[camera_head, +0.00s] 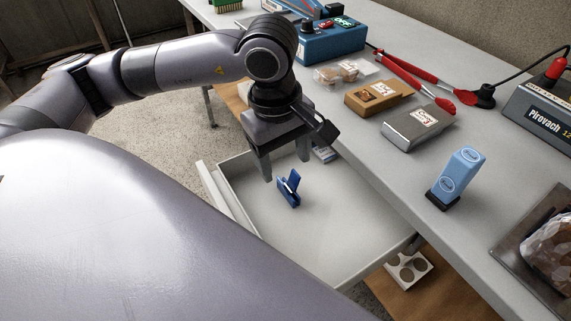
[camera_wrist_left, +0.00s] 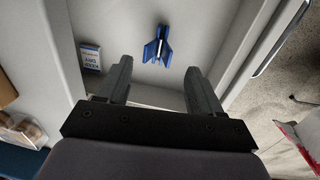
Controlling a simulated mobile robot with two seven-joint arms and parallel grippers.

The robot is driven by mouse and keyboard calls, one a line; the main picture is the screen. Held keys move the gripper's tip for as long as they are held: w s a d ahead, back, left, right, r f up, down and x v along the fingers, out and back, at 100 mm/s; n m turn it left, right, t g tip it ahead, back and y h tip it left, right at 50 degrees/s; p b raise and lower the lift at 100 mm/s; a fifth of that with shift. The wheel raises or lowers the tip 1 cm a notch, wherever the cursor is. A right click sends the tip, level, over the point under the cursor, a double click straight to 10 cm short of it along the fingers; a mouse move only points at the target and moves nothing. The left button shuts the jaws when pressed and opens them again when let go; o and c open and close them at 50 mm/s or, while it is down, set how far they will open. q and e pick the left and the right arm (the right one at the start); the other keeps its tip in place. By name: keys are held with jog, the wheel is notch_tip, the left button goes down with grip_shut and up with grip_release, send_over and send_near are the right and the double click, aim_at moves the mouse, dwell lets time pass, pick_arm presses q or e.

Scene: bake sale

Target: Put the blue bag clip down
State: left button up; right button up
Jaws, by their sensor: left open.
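The blue bag clip (camera_head: 289,189) lies on the floor of an open pale drawer (camera_head: 347,251), near its middle. It also shows in the left wrist view (camera_wrist_left: 158,46), beyond the fingertips and apart from them. My left gripper (camera_head: 288,168) is over the drawer, pointing down, with its fingers spread and nothing between them. In the left wrist view its two fingers (camera_wrist_left: 159,79) stand wide apart, with the clip lying between their lines. My right gripper is not in view.
A small white and blue box (camera_head: 324,154) lies in the drawer by its back corner. The drawer's front is otherwise clear.

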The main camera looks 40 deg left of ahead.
pick_arm(q)
notch_tip(320, 180, up, 8)
jog(key=p, duration=0.1)
jog(key=shift+s+a+r, duration=0.15)
jog(key=shift+s+r, duration=0.1)
jog(key=shift+s, duration=0.15)
